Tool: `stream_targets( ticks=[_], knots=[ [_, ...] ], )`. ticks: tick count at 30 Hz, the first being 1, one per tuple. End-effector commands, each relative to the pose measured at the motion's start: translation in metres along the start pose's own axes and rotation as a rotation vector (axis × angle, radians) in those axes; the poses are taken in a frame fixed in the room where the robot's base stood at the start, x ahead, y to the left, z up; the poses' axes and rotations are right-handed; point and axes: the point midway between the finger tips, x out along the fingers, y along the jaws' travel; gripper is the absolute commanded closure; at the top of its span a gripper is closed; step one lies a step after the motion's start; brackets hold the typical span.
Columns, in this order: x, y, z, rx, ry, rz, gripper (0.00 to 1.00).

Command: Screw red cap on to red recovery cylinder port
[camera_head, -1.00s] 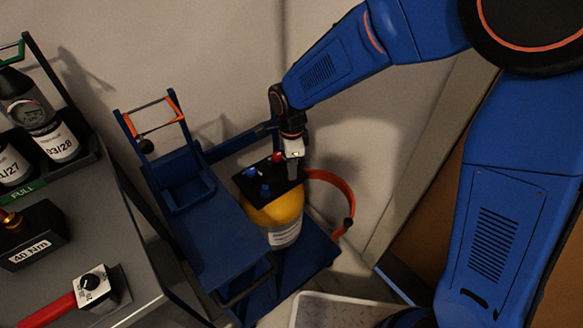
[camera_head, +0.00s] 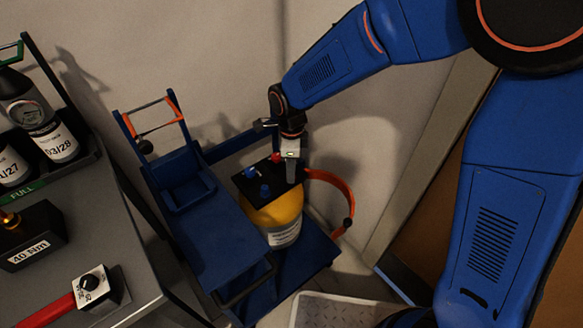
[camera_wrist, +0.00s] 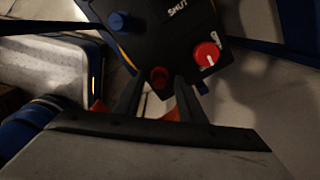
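The yellow recovery cylinder (camera_head: 282,216) stands upright on the blue cart, with a black top plate (camera_head: 247,184). In the wrist view, a dark red round piece (camera_wrist: 160,78) sits at the plate's edge, between my fingertips. I cannot tell whether it is the red port or the red cap. My gripper (camera_wrist: 160,82) points at the plate, with its two fingers apart on either side of that piece; contact is unclear. In the head view my gripper (camera_head: 291,180) is at the plate's right side. A red knob with a white line (camera_wrist: 207,54) is on the plate.
Blue knobs (camera_head: 265,191) stand on the same plate. An orange hoop (camera_head: 343,190) curves right of the cylinder. The blue cart (camera_head: 215,245) has a handle at the left. A grey bench (camera_head: 95,230) with a torque tool and bottles is at left.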

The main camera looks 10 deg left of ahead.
Motion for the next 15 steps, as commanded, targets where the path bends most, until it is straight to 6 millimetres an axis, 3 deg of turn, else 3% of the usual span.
stream_targets(
  ticks=[11, 15],
  knots=[
    [-0.002, 0.0, 0.001, -0.001, -0.001, -0.001, 0.5],
    [-0.012, -0.001, 0.001, 0.0, -0.002, -0.002, 0.5]
  ],
)
